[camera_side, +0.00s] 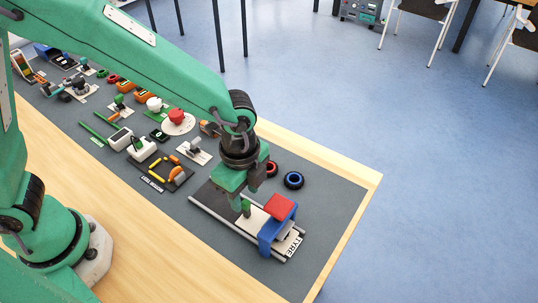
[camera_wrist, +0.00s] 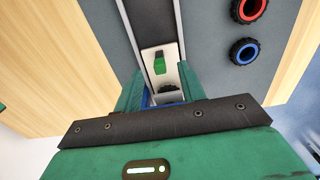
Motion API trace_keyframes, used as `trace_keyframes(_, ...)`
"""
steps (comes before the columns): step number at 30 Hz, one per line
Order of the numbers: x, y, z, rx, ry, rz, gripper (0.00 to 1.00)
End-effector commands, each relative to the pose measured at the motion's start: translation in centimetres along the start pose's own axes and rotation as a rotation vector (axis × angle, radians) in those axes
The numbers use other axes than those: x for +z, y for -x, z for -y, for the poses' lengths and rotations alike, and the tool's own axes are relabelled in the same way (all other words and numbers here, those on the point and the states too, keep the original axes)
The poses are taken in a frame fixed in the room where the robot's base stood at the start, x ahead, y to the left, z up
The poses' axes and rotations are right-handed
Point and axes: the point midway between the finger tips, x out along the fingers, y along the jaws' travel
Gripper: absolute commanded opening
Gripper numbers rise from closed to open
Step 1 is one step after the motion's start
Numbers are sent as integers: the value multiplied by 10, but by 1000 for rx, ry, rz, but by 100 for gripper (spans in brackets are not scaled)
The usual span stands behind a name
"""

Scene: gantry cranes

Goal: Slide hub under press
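The blue press frame with a red top (camera_side: 279,207) straddles two rails at the table's right end. A white slide plate (camera_side: 253,217) lies between the rails and carries a green upright handle (camera_side: 246,208), also seen in the wrist view (camera_wrist: 159,63). A dark round part (camera_wrist: 169,88), perhaps the hub, sits on the plate near the blue frame in the wrist view, partly hidden. My gripper (camera_side: 240,199) points down over the plate. In the wrist view its fingers (camera_wrist: 160,72) are apart, with the handle showing between them; contact cannot be told.
A red-rimmed wheel (camera_side: 271,168) and a blue-rimmed wheel (camera_side: 293,180) lie behind the rails. Several stations, including a black tray (camera_side: 167,175) and a red knob (camera_side: 176,117), stand to the left. The grey mat (camera_side: 335,215) is clear at right.

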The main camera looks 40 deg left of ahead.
Motion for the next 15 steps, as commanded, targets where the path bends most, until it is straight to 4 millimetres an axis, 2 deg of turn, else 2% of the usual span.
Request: trace_keyframes(15,0,36,0,-2,0,-2,40)
